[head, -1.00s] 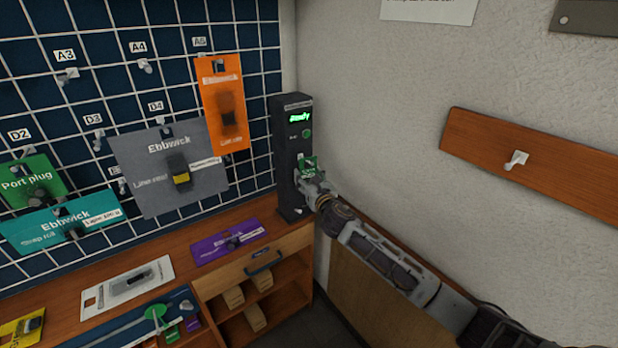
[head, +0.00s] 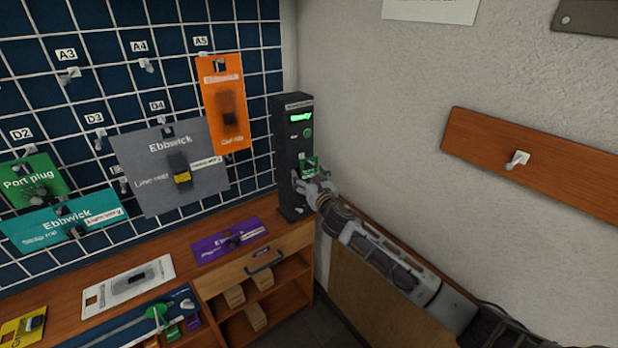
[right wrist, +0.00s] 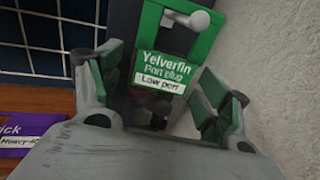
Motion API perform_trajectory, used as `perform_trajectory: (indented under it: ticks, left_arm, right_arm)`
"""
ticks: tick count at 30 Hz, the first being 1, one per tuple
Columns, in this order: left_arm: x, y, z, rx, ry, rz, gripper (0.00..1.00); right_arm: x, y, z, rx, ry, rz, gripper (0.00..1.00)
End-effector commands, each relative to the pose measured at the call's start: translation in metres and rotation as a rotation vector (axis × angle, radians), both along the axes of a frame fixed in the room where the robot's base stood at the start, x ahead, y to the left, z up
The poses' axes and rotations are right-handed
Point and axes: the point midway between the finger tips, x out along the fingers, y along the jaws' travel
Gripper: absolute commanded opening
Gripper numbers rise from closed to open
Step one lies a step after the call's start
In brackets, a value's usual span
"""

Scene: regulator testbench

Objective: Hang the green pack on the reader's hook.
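The reader (head: 292,135) is a dark upright box with a lit green display, standing in the corner at the end of the bench. The green pack (head: 310,164) is at its front; the right wrist view shows the pack (right wrist: 165,65) upright, labelled "Port plug". The hook's pale rounded tip (right wrist: 199,20) shows in front of the window in the pack's top, so the pack appears to hang on it. My right gripper (head: 312,180) is open just below and in front; its green-padded fingers (right wrist: 165,95) stand apart either side of the pack. My left gripper is out of view.
A grid wall (head: 100,90) at left carries an orange pack (head: 215,90), a grey pack (head: 150,185) and others. A purple pack (head: 215,246) lies on the bench (head: 190,268).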

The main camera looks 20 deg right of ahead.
Motion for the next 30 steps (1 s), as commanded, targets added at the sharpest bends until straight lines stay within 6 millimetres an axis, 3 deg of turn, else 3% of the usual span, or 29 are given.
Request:
perform_trajectory:
  ticks: [5,14,30]
  left_arm:
    - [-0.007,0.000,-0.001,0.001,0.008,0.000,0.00]
    - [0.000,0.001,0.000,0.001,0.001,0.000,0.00]
    - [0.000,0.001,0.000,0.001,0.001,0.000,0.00]
  right_arm:
    - [0.000,0.000,0.000,0.000,0.000,0.000,0.77]
    - [-0.005,-0.001,-0.001,-0.001,0.001,0.000,0.77]
    - [-0.051,-0.005,-0.001,-0.002,0.002,0.000,0.77]
